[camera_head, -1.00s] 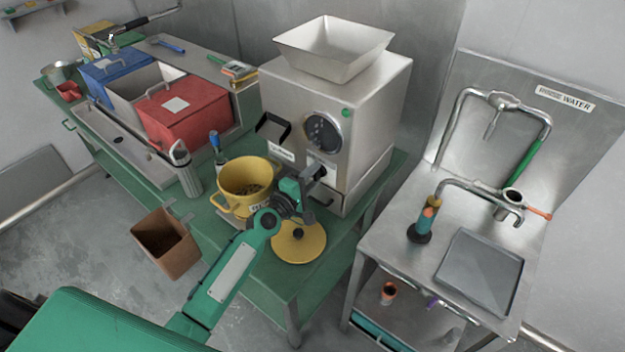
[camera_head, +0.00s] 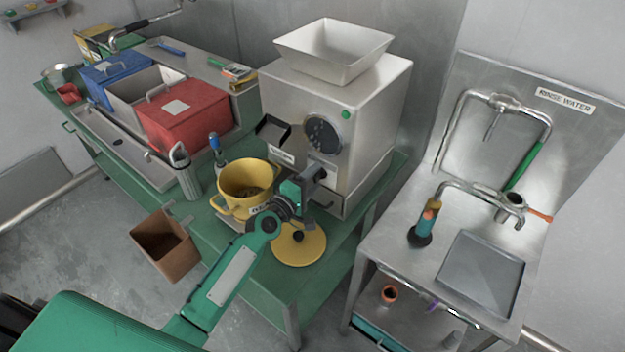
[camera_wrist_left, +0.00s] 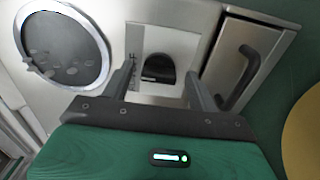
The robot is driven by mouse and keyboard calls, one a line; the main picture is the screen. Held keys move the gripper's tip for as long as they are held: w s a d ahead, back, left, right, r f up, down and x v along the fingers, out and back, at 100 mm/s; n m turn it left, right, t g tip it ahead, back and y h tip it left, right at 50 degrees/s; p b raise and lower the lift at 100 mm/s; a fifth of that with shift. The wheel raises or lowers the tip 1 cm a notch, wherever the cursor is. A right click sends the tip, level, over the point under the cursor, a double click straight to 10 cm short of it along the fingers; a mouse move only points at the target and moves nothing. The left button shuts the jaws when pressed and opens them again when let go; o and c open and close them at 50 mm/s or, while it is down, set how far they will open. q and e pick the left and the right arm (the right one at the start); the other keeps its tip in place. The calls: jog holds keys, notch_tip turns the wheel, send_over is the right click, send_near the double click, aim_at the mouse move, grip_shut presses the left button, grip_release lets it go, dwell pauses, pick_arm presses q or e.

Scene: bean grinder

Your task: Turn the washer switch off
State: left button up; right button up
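A black switch (camera_wrist_left: 158,68) sits on a pale plate (camera_wrist_left: 165,45) on the front of the steel grinder (camera_head: 375,115). In the left wrist view it lies between the two fingers of my left gripper (camera_wrist_left: 161,85), with gaps on both sides. The fingers are apart and hold nothing. In the head view my left gripper (camera_head: 317,176) is at the lower front of the grinder and hides the switch. Nothing readable marks the switch as a washer switch. My right gripper is not in view.
A round dark dial or window (camera_head: 323,136) is above the gripper, and a drawer handle (camera_wrist_left: 240,75) is close to the right finger. A yellow pot (camera_head: 246,184) and yellow lid (camera_head: 298,250) are near my arm. A rinse-water sink (camera_head: 483,272) stands right.

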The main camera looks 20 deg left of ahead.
pick_arm(q)
jog(key=b+v, duration=0.2)
jog(key=v, duration=1.2)
jog(key=shift+b, duration=0.35)
